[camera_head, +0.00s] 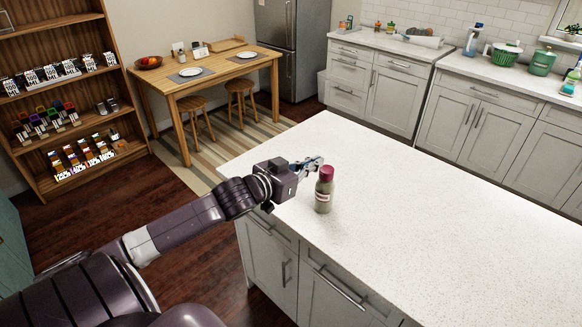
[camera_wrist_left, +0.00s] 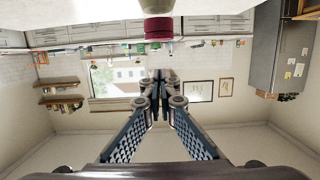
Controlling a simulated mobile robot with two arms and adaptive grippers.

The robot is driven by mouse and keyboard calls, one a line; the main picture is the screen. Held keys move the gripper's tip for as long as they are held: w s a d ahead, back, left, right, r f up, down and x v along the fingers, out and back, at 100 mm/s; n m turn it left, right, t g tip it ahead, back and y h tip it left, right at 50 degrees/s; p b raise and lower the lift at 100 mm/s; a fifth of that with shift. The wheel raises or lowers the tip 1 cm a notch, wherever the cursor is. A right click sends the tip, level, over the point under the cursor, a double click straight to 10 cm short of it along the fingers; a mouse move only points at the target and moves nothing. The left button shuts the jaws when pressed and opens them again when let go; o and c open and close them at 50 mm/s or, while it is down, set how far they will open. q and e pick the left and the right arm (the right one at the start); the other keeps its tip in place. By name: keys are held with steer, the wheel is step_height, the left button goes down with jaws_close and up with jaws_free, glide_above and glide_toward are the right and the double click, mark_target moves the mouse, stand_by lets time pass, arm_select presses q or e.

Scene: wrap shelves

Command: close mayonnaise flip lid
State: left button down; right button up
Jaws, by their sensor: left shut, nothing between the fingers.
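The mayonnaise bottle (camera_head: 323,198) stands upright on the white island counter, near its left edge. It has a pale body and a dark red lid (camera_head: 327,172). In the left wrist view, which is upside down, the lid (camera_wrist_left: 158,28) shows at the top, apart from the fingers. I cannot tell whether the flip lid is open or shut. My left gripper (camera_head: 317,161) is at about lid height, its fingertips just left of and behind the lid. Its fingers (camera_wrist_left: 160,78) are together with nothing between them. My right gripper is out of view.
The island counter (camera_head: 440,220) is bare apart from the bottle, with free room to the right. A wooden table (camera_head: 215,80) with plates and stools stands behind. A shelf with small goods (camera_head: 65,90) is at the left. Grey cabinets (camera_head: 480,115) line the back.

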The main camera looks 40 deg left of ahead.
arm_select(q)
steer(key=b+v, duration=0.1)
steer(key=v, duration=0.7)
steer(key=shift+s, duration=0.4)
steer(key=shift+a, duration=0.1)
